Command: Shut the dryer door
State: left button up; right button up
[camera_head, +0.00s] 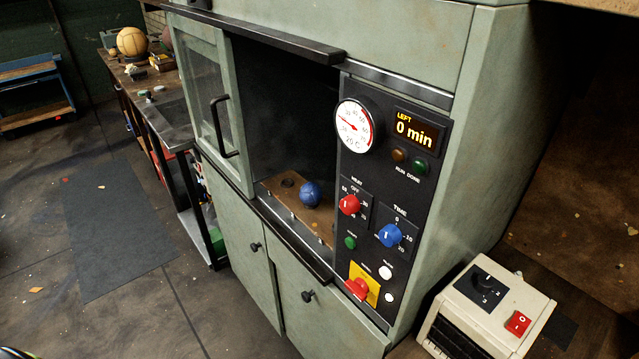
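The dryer (455,165) is a grey-green cabinet with a dark chamber. Its door (205,85), a pale green framed panel with a window and a black bar handle (223,127), stands at the left of the opening, between an upper and a lower black rail. The right part of the chamber is uncovered. Inside, a blue ball (310,194) sits on a brown board (283,184) with a round hole beside it. Neither of my grippers can be made out in the head view.
The control panel (378,200) right of the opening has a dial, knobs and a display reading 0 min. A cream switch box (488,308) stands at lower right. A workbench (150,82) stands behind left.

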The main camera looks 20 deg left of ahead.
aim_at(221, 38)
jog(key=u, duration=1.3)
jog(key=i+j+u, duration=0.75)
jog(key=i, duration=0.15)
jog(key=i+u, duration=0.35)
jog(key=i+j+z, duration=0.2)
jog(key=i, duration=0.3)
jog(key=i+j+z, duration=0.15)
jog(key=i, duration=0.4)
jog(key=i+j+z, duration=0.2)
jog(key=i, duration=0.3)
